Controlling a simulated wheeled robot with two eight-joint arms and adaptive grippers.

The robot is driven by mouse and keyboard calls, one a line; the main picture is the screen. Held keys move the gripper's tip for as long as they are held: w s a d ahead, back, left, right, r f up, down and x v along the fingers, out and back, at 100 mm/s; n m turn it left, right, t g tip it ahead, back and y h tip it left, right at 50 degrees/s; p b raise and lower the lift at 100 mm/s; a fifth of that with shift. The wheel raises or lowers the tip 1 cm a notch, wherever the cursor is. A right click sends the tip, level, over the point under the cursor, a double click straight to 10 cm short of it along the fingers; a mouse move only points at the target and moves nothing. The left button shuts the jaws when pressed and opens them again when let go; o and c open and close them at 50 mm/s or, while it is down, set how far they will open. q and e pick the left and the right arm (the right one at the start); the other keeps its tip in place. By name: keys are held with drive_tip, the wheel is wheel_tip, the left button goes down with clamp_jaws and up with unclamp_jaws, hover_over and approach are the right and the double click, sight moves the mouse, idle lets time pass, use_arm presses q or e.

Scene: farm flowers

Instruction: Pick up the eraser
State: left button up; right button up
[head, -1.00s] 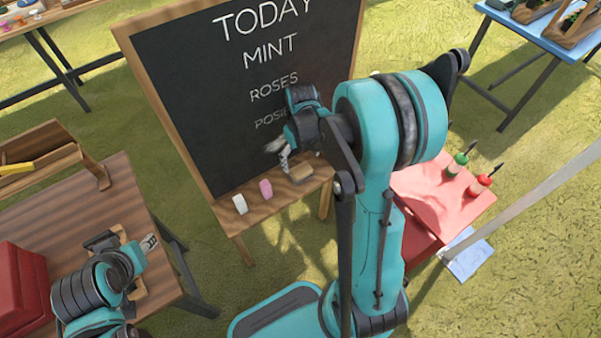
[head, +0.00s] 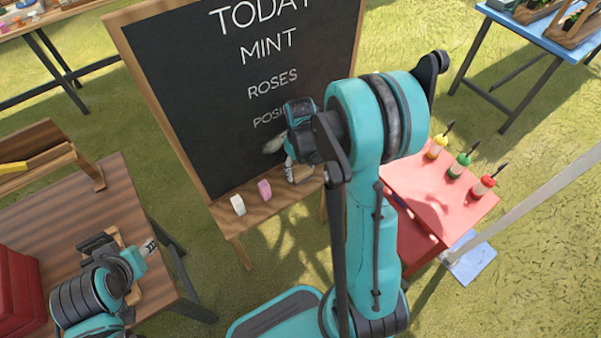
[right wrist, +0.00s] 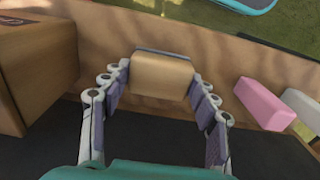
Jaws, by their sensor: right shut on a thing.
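The eraser, a tan block (head: 300,174) with a dark edge, is on the chalkboard's wooden ledge (head: 240,227). In the right wrist view the eraser (right wrist: 162,75) sits between the two fingers of my right gripper (right wrist: 160,82). The right gripper (head: 292,172) is shut on it; the head view hides part of the eraser behind the fingers. I cannot tell whether it is clear of the ledge. My left gripper (head: 150,246) is over the brown table at lower left, with nothing visible in it.
The chalkboard (head: 240,110) rises behind. A red table (head: 430,195) with several bottles is at right. A brown block-like piece (right wrist: 38,60) is close beside the gripper.

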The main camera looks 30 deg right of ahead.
sight(302, 172)
drive_tip(key=shift+r+p, duration=0.3)
drive_tip(key=shift+r, duration=0.2)
drive_tip(key=r+p, duration=0.1)
drive_tip(key=r, duration=0.1)
drive_tip(key=s+r+p, duration=0.1)
drive_tip(key=r, duration=0.1)
drive_tip(key=s+a+r+p, duration=0.1)
drive_tip(key=s+r+p, duration=0.2)
drive_tip(key=s+r, duration=0.3)
drive_tip(key=s, duration=0.4)
drive_tip(key=shift+s+a, duration=0.25)
drive_tip(key=shift+s, duration=0.05)
